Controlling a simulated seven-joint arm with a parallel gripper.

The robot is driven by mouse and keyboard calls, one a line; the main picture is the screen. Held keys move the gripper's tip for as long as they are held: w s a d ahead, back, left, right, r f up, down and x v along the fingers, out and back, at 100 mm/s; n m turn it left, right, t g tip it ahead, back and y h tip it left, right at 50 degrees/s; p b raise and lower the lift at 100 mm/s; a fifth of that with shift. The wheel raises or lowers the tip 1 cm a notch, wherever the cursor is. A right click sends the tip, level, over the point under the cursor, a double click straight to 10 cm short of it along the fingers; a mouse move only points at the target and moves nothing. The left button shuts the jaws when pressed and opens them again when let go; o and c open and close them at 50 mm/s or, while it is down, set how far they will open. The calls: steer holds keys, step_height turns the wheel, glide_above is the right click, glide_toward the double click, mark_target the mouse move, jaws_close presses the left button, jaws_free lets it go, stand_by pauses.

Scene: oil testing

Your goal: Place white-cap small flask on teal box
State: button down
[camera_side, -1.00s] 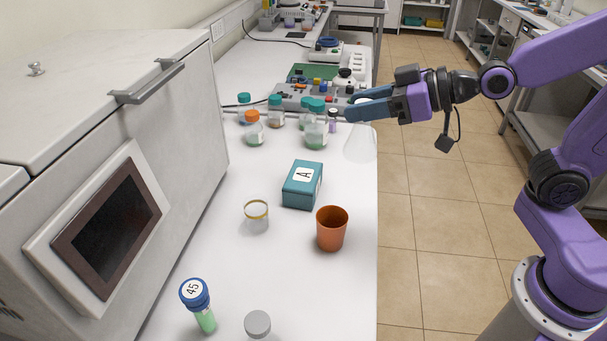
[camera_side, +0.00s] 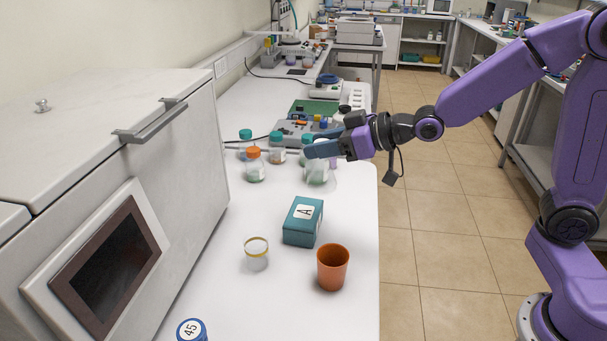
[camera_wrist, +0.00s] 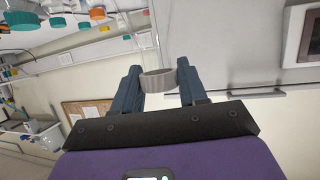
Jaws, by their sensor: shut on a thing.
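My gripper (camera_side: 312,149) is shut on the white-cap small flask and holds it up above the table, behind the teal box in the side view. The flask's faint clear body (camera_side: 328,184) hangs below the fingers there and is hard to make out. In the wrist view the pale grey-white cap (camera_wrist: 158,82) sits between the two fingertips of my gripper (camera_wrist: 158,72); the flask's body cannot be made out there. The teal box (camera_side: 298,234), labelled A, lies on the white table with nothing on its top.
An orange cup (camera_side: 332,269) and a clear beaker with a yellow rim (camera_side: 256,258) stand in front of the box. An orange-cap bottle (camera_side: 254,168) and teal-cap bottles (camera_side: 277,152) stand behind it. A blue-cap tube (camera_side: 191,330) is at the bottom edge. A large white machine (camera_side: 110,160) borders the left.

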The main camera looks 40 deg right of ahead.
steer(key=w+a+f, duration=0.1)
steer(key=w+f, duration=0.3)
steer(key=f, duration=0.5)
steer(key=shift+w+a, duration=0.15)
steer(key=shift+w, duration=0.1)
steer(key=shift+f, duration=0.1)
steer(key=c, duration=0.6)
jaws_free()
steer(key=v, duration=1.2)
steer(key=shift+s, duration=0.1)
